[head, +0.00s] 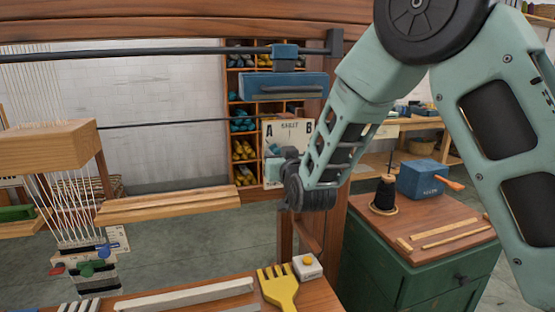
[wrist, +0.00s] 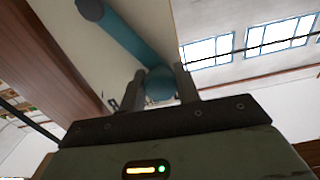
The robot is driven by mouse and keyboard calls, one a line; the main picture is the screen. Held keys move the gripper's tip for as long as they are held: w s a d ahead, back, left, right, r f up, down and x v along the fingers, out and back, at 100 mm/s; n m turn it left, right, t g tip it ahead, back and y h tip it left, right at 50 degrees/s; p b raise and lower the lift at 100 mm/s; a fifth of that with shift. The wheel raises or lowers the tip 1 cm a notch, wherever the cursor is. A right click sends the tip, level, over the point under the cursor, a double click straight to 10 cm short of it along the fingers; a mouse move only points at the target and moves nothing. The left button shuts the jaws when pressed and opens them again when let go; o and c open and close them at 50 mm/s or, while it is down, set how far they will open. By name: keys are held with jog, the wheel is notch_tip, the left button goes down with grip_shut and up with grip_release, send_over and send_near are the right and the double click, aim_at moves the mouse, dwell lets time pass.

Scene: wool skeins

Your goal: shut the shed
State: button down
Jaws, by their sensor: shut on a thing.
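In the head view my gripper (head: 276,160) is in front of a cream board (head: 288,129) with the letters A and B on the loom's right post. In the wrist view my gripper (wrist: 160,90) is shut on a round teal knob (wrist: 159,82). The knob is at the end of a teal lever (wrist: 132,32), which runs to a dark round pivot (wrist: 90,9). In the head view the lever is mostly hidden by my gripper. Pale warp threads (head: 60,205) hang at the left, by a wooden block (head: 48,147).
A green cabinet (head: 410,275) at the right holds a dark spool (head: 384,194), a blue box (head: 423,179) and wooden sticks. A yellow comb (head: 279,288) and a white button box (head: 307,267) lie on the loom's front board. A blue block (head: 283,87) hangs above my gripper.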

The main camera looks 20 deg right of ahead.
jog(key=shift+d+r+m+b, duration=0.25)
jog(key=shift+d+m+b, duration=0.85)
jog(key=shift+m+b, duration=0.35)
jog(key=shift+d+r+m+b, duration=0.25)
jog(key=shift+d+m+b, duration=0.9)
jog(key=shift+b, duration=0.45)
jog(key=c, duration=1)
grip_release()
jog(key=shift+s+b, duration=3.25)
jog(key=shift+s, duration=5.45)
